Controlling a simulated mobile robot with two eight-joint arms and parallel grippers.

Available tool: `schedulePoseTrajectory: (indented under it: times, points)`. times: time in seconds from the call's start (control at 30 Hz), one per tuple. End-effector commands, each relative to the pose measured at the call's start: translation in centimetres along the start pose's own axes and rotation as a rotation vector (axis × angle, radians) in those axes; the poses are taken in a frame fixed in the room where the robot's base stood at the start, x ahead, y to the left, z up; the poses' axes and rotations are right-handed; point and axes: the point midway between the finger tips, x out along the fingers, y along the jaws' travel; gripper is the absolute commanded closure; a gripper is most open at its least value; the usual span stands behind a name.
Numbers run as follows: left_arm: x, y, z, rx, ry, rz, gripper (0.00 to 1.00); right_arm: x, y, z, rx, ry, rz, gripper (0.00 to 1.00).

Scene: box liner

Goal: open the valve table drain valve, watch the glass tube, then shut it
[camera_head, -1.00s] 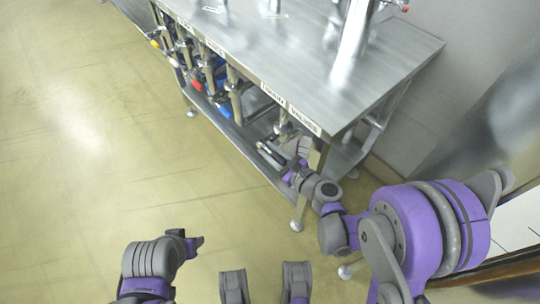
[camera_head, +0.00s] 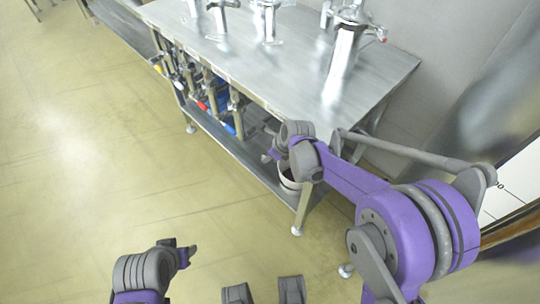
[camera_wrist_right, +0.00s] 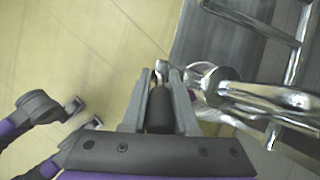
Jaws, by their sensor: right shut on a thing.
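The steel valve table (camera_head: 370,75) stands ahead, with a row of pipes and coloured valve handles along its front. My right gripper (camera_head: 268,152) is under the table's near right corner in the head view, partly hidden by its own wrist. In the right wrist view my right gripper (camera_wrist_right: 160,85) is shut on a dark grip of a handle (camera_wrist_right: 158,112), seemingly the drain valve's, beside shiny metal piping (camera_wrist_right: 270,97). The valve's turn angle cannot be read. I cannot pick out the glass tube. My left arm is at the lower left; its gripper (camera_head: 187,250) is unclear.
A pale round container (camera_head: 290,180) stands on the lower shelf (camera_head: 255,150) behind the table leg (camera_head: 303,210). Red (camera_head: 203,105) and yellow (camera_head: 158,68) handles lie further left. The floor (camera_head: 90,180) at left is open. A wall stands behind the table.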

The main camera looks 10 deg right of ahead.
Motion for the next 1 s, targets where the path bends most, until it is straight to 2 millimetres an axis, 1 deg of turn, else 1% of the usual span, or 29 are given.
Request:
schedulePoseTrajectory:
  times: [0.03,0.2,0.5,0.73,1.0]
  points:
    - [-0.32,0.00,-0.12,0.000,0.001,0.000,0.50,-0.07,-0.04,0.38,-0.003,0.041,0.009,1.00]
    - [-0.75,0.00,-0.29,0.000,0.003,0.000,0.50,0.07,-0.15,0.76,-0.003,0.179,0.035,1.00]
    - [-1.09,0.00,-0.42,0.000,0.004,0.000,0.50,0.32,-0.24,1.18,-0.002,0.349,0.069,1.00]
    - [-1.18,0.00,-0.46,0.000,0.004,0.000,0.50,0.42,-0.24,1.28,-0.001,0.408,0.081,1.00]
    - [-1.19,0.00,-0.46,0.000,0.004,0.000,0.50,0.46,-0.21,1.22,-0.001,0.423,0.085,1.00]
